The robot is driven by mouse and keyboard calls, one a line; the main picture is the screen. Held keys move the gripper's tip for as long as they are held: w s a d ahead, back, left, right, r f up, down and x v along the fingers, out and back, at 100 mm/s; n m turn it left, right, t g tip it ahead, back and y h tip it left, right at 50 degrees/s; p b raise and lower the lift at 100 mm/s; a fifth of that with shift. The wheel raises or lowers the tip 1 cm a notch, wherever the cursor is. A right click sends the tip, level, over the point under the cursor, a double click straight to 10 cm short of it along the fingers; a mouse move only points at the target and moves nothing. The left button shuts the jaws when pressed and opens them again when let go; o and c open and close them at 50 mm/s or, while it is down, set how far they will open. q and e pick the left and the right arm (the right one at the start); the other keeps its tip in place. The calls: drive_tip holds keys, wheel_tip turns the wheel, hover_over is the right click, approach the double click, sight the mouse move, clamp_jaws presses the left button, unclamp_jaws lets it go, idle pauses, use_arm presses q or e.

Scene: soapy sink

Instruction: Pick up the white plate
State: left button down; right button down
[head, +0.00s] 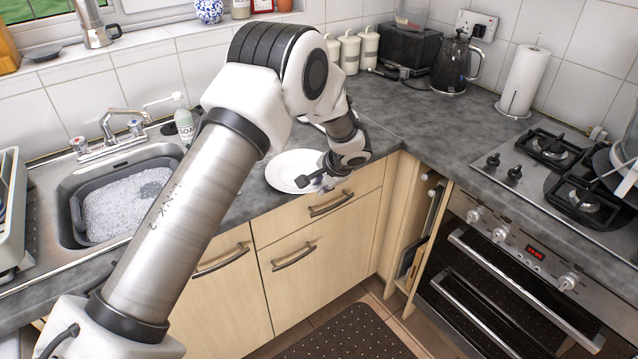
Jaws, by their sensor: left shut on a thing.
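The white plate (288,171) is at the front edge of the grey worktop, right of the sink. My left gripper (308,182) is at the plate's right side, shut on its rim. The plate looks about level; I cannot tell whether it touches the worktop. My left arm comes in from the lower left and hides the worktop behind the plate. Another white item shows partly behind the arm, too hidden to name. My right gripper is not in view.
The sink (68,212) holds a grey basin of suds (122,208). A soap bottle (183,120) stands behind it. A kettle (452,66), paper towel roll (523,82) and gas hob (560,170) are right. The corner worktop (425,120) is clear.

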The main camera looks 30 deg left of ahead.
use_arm(q)
drive_tip(key=c, duration=0.9)
unclamp_jaws()
drive_tip(key=shift+a+f, duration=0.1)
drive_tip(key=shift+c, duration=0.2)
drive_tip(key=shift+w+a+f, duration=0.1)
drive_tip(key=v, duration=1.2)
